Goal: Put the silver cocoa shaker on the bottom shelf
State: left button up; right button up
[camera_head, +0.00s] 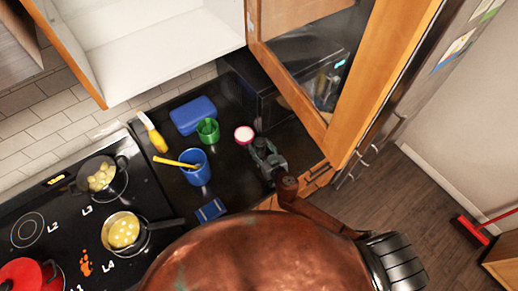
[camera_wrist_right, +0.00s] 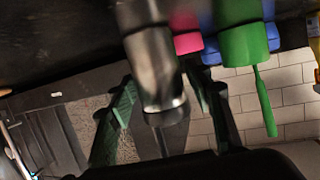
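The silver shaker (camera_wrist_right: 152,60) is large and slightly blurred in the right wrist view, which looks upside down. It is between the two green-padded fingers of my right gripper (camera_wrist_right: 161,80). The fingertips are close to its sides; I cannot tell whether they press on it. In the head view my right gripper (camera_head: 266,157) is low over the right part of the black counter, and the shaker is hard to make out there. An open cupboard with a white shelf surface (camera_head: 150,50) is above the counter at the top. My left gripper is not in view.
A hob with pans (camera_head: 123,231) is at left.

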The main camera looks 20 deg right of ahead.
jog(key=c, duration=1)
